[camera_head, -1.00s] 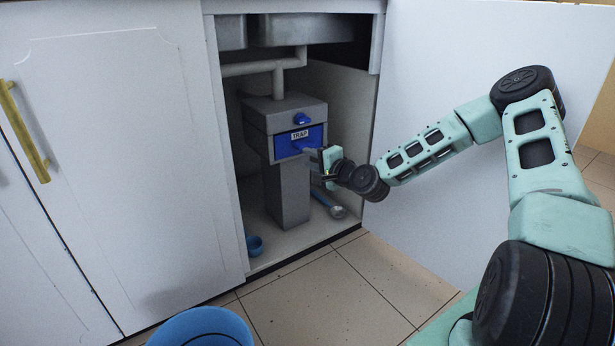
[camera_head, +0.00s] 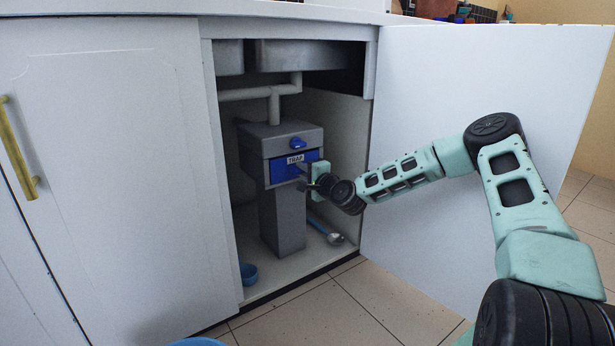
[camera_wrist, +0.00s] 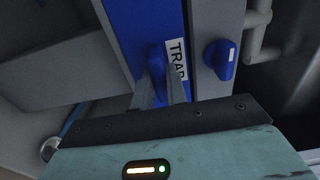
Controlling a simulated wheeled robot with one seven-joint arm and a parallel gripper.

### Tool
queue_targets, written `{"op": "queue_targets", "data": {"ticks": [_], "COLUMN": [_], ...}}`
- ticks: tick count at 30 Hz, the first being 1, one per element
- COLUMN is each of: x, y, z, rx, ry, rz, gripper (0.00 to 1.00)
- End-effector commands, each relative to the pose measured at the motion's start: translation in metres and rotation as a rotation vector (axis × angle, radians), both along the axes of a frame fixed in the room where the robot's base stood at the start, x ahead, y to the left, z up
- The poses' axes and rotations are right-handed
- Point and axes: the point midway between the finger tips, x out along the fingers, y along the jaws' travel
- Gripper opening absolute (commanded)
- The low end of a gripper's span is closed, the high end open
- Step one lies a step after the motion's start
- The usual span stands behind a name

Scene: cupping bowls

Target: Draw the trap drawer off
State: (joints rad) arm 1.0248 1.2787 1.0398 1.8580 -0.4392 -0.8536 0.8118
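The trap drawer (camera_head: 284,171) is the blue front marked TRAP in a grey box under the sink. It looks pushed in. Its blue handle (camera_wrist: 157,62) sticks out in the wrist view. My gripper (camera_head: 308,178) is at the drawer front, by the handle. In the wrist view my gripper (camera_wrist: 160,88) has one finger on each side of the handle, with a narrow gap between them. I cannot tell whether the fingers press on the handle. A blue knob (camera_head: 297,143) sits on the box above the drawer and also shows in the wrist view (camera_wrist: 220,60).
The open white cabinet door (camera_head: 470,85) stands behind my arm. A blue cup (camera_head: 249,274) and a blue-handled ladle (camera_head: 333,238) lie on the cabinet floor. Grey pipes (camera_head: 273,95) run above the box. The rim of a blue container (camera_head: 197,342) shows at the bottom edge.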

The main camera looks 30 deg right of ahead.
Motion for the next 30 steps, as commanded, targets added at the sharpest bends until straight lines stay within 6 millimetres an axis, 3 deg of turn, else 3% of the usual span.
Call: {"op": "queue_targets", "data": {"ticks": [30], "x": [-0.019], "y": [-0.001], "z": [0.002], "rx": [-0.001], "ry": [-0.002], "rz": [-0.002], "gripper": [0.00]}}
